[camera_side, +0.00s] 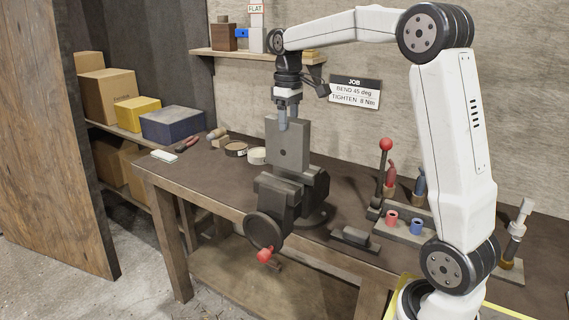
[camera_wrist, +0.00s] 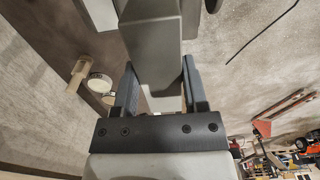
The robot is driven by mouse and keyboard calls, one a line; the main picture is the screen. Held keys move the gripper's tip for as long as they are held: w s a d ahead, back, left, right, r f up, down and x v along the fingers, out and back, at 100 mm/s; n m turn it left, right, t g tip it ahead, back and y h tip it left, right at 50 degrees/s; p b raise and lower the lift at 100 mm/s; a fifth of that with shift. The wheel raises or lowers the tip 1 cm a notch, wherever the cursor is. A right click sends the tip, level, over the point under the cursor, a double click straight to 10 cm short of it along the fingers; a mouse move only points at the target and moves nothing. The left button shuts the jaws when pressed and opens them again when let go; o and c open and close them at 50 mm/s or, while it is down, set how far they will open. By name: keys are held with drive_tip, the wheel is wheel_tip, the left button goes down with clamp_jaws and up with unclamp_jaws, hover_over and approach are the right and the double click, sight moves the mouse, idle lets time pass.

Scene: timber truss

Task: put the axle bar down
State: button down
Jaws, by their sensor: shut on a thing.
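The axle bar, which I take to be the flat grey piece with a small hole (camera_side: 288,146), stands upright at the vise (camera_side: 283,187) in the side view. Its lower end is at the vise jaws; I cannot tell whether it is seated between them or just above. My gripper (camera_side: 283,122) points down at the bar's top end and is shut on it. In the wrist view the bar (camera_wrist: 154,50) runs between the two fingers of my gripper (camera_wrist: 160,88), filling the space there. The bar's far end and the vise jaws are hard to make out in that view.
The vise stands at the bench's (camera_side: 224,183) front edge, its red-knobbed handle (camera_side: 264,256) sticking out. A lever with a red knob (camera_side: 385,146) and a block with red and blue sleeves (camera_side: 404,220) stand right. Bare bench top shows left.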

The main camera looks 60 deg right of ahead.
drive_tip(key=shift+a+r, duration=0.1)
drive_tip(key=shift+r, duration=0.05)
drive_tip(key=w+a+m, duration=0.3)
drive_tip(key=a+m, duration=0.3)
drive_tip(key=a, duration=0.3)
drive_tip(key=w+a+f+n, duration=0.2)
drive_tip(key=w+f+n, duration=0.4)
drive_tip(key=w+f, duration=0.3)
drive_tip(key=w+d+f, duration=0.1)
drive_tip(key=d, duration=1.1)
drive_tip(key=w+d, duration=0.2)
drive_tip(key=d, duration=0.9)
drive_tip(key=shift+d+f, duration=0.35)
drive_tip(key=shift+f, duration=0.15)
